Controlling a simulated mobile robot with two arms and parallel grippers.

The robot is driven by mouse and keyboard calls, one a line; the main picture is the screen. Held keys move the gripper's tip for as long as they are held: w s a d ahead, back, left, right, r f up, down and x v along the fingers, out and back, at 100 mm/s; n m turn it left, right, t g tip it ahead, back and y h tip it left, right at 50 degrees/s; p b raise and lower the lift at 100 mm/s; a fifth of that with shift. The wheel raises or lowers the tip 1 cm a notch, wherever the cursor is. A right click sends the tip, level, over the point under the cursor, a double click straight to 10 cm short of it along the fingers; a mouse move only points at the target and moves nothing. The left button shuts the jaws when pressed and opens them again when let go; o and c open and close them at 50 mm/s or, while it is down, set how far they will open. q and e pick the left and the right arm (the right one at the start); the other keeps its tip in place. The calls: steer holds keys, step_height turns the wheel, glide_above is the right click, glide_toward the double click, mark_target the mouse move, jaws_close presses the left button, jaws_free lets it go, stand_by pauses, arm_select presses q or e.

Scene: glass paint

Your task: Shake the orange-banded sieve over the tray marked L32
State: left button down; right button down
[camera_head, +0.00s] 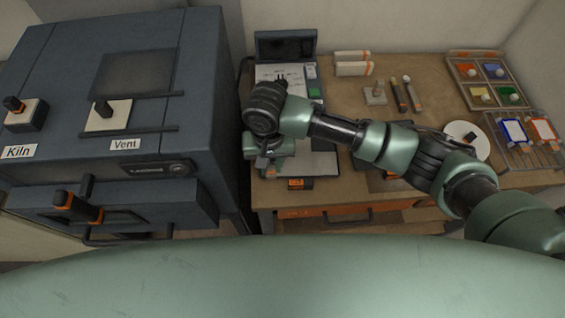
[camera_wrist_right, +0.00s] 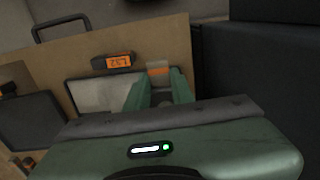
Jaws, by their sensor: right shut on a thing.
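My right gripper (camera_head: 268,163) reaches in from the right over the left end of the table. In the right wrist view its two green fingers (camera_wrist_right: 160,88) are shut on a small, pale piece with an orange band, which I take to be the orange-banded sieve (camera_wrist_right: 157,71). Most of the sieve is hidden by the fingers and the hand. The L32 tag (camera_wrist_right: 118,61) stands at the edge of a shallow grey tray (camera_wrist_right: 95,95), just beside the fingers. The tray also shows in the head view (camera_head: 322,166), partly behind my arm. My left gripper is out of view.
A dark kiln (camera_head: 140,70) with Kiln and Vent switches stands close to the left of the table. A scale-like device (camera_head: 285,75) is behind the gripper. Paint compartments (camera_head: 485,82) and a white disc (camera_head: 466,140) are at the right. An orange-fronted drawer (camera_head: 325,211) is below.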

steer(key=shift+w+d+f+b, duration=0.1)
steer(key=shift+w+d+b, duration=0.25)
steer(key=shift+d, duration=0.1)
steer(key=w+d+b, duration=0.3)
steer(key=d+b, duration=0.2)
steer(key=d, duration=0.3)
steer(key=w+d+b, duration=0.3)
steer(key=d+b, duration=0.1)
steer(key=d, duration=0.4)
steer(key=a+p, duration=0.1)
steer(key=a, duration=0.4)
steer(key=a+p, duration=0.2)
steer(key=a, duration=0.4)
steer(key=a+p, duration=0.2)
steer(key=a, duration=0.4)
steer(key=shift+w+a, duration=0.2)
steer(key=shift+w, duration=0.1)
steer(key=d+p, duration=0.5)
steer(key=d, duration=1.2)
